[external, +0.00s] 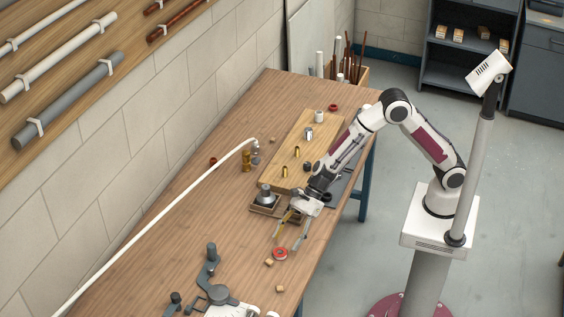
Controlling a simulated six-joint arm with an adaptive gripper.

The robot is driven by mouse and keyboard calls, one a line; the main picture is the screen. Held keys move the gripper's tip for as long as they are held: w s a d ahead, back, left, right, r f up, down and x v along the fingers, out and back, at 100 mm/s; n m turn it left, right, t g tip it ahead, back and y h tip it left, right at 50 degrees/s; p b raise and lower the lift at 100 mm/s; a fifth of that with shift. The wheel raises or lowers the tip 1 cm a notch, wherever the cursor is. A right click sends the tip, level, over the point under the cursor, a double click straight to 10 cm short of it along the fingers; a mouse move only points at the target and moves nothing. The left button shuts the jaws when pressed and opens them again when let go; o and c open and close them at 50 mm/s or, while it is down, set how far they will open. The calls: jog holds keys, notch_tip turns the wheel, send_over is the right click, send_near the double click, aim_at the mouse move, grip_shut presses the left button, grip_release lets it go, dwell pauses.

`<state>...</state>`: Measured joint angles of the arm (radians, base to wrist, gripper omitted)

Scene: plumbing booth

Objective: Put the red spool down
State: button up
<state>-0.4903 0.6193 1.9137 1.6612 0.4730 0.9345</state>
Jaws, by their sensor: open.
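The red spool (280,253) lies flat on the wooden table near its front edge, with a pale centre. My gripper (287,246) is open, its two fingers pointing down just above or beside the spool. The fingers are spread apart and nothing shows between them that they grip. I cannot tell from this view whether a fingertip touches the spool.
Small wooden blocks (269,262) lie near the spool. A wooden board (289,180) with several fittings stands behind. A grey bending tool (219,293) is at the near end. A white hose (160,222) crosses the table's left side. Bare tabletop (185,225) lies to the left.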

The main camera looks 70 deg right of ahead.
aim_at(282, 249)
jog(key=shift+x, duration=2.15)
jog(key=shift+s, duration=0.1)
jog(key=c, duration=0.9)
jog(key=shift+c, duration=0.5)
notch_tip(282, 249, up, 10)
